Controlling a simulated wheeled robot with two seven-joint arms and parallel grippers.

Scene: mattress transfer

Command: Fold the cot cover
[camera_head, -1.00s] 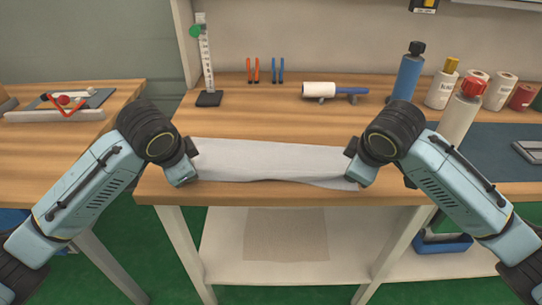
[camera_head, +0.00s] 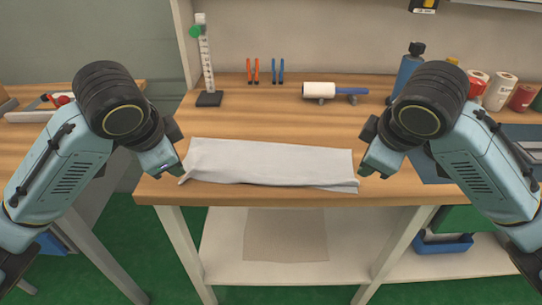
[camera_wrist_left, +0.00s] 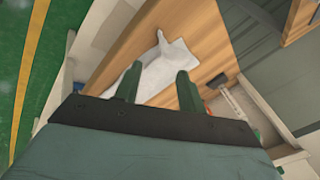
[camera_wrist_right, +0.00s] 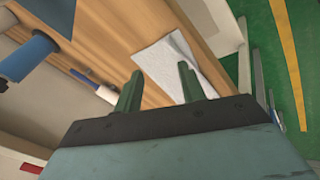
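The cot cover (camera_head: 270,163) is a white-grey cloth lying as a long, narrow folded strip along the front of the wooden table, with slightly raised, wrinkled ends. It also shows in the left wrist view (camera_wrist_left: 160,72) and in the right wrist view (camera_wrist_right: 165,62). My left gripper (camera_head: 181,172) is just off the cloth's left end; its two fingers (camera_wrist_left: 156,84) are apart with nothing between them. My right gripper (camera_head: 364,170) is just off the right end; its fingers (camera_wrist_right: 158,88) are also apart and empty.
A ruler stand (camera_head: 207,97), red pliers (camera_head: 253,70), blue pliers (camera_head: 278,70) and a lint roller (camera_head: 320,90) are at the back. A blue bottle (camera_head: 408,75) and several jars stand at the right. The table (camera_head: 260,118) behind the cloth is clear.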

